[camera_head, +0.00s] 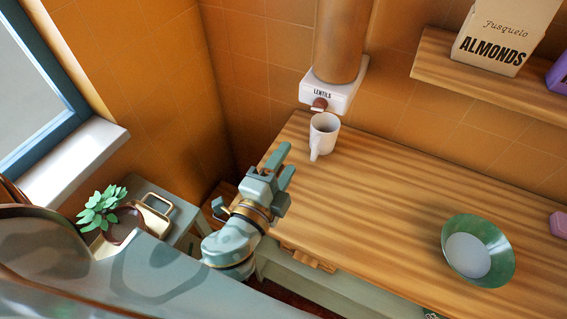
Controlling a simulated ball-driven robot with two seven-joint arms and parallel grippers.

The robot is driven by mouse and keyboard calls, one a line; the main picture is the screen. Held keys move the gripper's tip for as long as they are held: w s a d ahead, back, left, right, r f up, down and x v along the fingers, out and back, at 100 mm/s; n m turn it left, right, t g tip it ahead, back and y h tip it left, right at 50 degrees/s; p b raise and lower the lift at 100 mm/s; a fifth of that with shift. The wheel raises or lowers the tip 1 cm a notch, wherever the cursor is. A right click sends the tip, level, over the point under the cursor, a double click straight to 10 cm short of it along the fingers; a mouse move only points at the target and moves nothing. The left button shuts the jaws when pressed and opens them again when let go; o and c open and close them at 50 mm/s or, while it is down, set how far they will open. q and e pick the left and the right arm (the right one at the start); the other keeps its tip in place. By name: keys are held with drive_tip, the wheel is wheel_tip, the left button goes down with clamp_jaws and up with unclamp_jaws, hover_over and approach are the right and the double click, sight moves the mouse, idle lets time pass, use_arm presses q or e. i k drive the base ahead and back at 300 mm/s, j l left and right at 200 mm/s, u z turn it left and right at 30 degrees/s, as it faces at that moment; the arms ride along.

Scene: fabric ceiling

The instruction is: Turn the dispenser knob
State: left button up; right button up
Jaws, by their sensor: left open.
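The lentils dispenser (337,85) is fixed to the orange tiled wall above the wooden counter. It has a white base with a "LENTILS" label and a tall brown container above. Its small reddish-brown knob (320,104) sticks out at the front. A white mug (324,133) stands upright on the counter just below the knob, its handle toward me. My left gripper (284,164) is open and empty at the counter's left edge, below and left of the mug and apart from it and the knob. My right gripper is not in view.
A green bowl (503,262) sits on the counter (400,185) at the right. A shelf (433,64) above holds an almonds bag (497,40). A potted plant (103,208) is at the lower left. The middle of the counter is clear.

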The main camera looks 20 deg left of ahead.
sight(320, 105)
drive_tip(key=i+l+u, duration=0.1)
drive_tip(key=l+u, duration=0.6)
